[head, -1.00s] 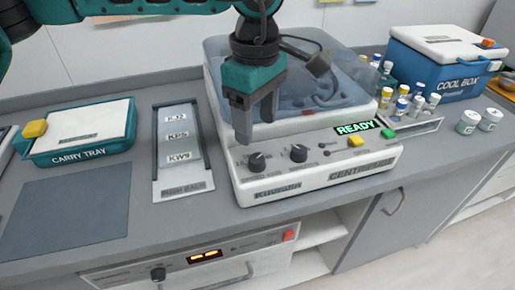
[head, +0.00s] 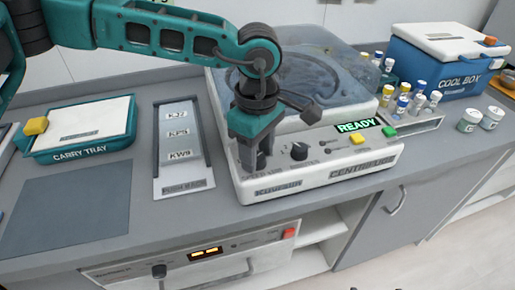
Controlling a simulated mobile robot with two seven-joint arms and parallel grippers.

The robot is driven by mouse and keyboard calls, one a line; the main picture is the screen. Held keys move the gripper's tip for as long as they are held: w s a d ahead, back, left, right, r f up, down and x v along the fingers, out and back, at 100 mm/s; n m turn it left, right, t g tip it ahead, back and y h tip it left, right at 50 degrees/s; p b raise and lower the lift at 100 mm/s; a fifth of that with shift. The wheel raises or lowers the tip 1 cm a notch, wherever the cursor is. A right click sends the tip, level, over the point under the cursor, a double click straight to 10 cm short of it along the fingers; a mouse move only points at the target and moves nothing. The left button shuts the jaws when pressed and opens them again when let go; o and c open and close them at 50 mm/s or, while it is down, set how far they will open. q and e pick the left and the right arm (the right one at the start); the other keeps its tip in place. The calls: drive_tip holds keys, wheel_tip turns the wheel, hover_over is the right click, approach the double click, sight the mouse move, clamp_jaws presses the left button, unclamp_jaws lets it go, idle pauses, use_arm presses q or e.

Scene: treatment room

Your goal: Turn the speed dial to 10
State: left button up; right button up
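The white centrifuge (head: 330,175) stands on the counter with its clear lid down and a lit green READY display (head: 357,126). Its front panel has two black dials. The right dial (head: 299,151) is in plain view with its white pointer mark. The left dial, whose label is partly covered, is mostly hidden behind my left gripper (head: 256,160). That gripper points down with its fingers at the left dial. I cannot tell whether the fingers touch or grip it, or where its pointer stands. My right gripper is not in view.
Yellow (head: 357,140) and green (head: 389,132) buttons sit right of the dials. A push-back rack (head: 183,184) and a teal carry tray (head: 85,153) are to the left. Vials (head: 402,104) and a blue cool box (head: 450,75) are to the right. A grey mat (head: 65,210) is bare.

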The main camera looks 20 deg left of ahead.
use_arm(q)
drive_tip(key=c, duration=0.7)
